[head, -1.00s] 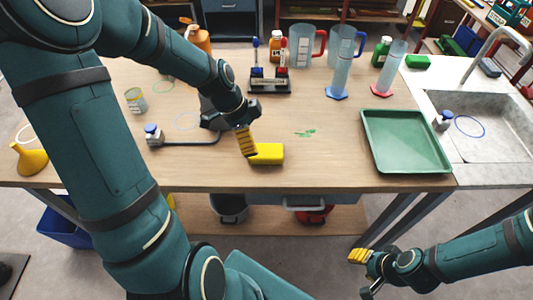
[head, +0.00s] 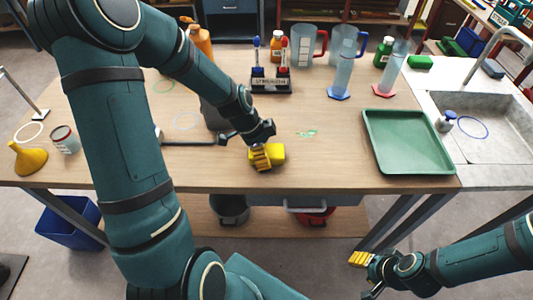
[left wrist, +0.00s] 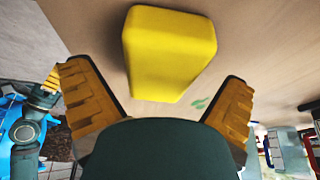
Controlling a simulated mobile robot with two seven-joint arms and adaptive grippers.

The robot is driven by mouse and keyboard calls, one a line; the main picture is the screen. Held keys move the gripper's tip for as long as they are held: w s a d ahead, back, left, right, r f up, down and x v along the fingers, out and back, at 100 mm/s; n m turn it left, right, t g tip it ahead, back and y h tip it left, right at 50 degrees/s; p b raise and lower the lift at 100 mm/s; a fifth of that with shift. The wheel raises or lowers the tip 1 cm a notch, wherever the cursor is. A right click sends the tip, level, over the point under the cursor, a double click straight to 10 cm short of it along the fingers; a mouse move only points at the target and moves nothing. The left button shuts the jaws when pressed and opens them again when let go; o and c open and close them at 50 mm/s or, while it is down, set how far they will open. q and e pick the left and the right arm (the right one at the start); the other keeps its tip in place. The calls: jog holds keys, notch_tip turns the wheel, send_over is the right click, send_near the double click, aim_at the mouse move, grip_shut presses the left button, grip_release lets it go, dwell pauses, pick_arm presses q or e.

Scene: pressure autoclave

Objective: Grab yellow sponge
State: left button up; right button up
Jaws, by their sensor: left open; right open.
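The yellow sponge (head: 279,152) lies on the wooden table near its front edge, partly hidden by my left gripper in the head view. My left gripper (head: 264,158) is open at the sponge's left side, over its near part. In the left wrist view the sponge (left wrist: 168,52) shows whole, ahead of and between the two yellow ridged fingers of my left gripper (left wrist: 158,100), with a gap to each finger. My right gripper (head: 365,272) is low at the bottom right, off the table and away from the sponge, open and empty.
A green tray (head: 407,168) lies right of the sponge, beside the sink (head: 490,140). A marker stand (head: 270,85), jugs and cylinders stand at the back. The table between sponge and tray is clear.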

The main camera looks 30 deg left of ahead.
pick_arm(q)
jog(key=shift+f+b, duration=0.25)
jog(key=shift+b, duration=0.15)
dwell(0.3)
jog(key=c, duration=0.9)
jog(key=shift+c, duration=0.3)
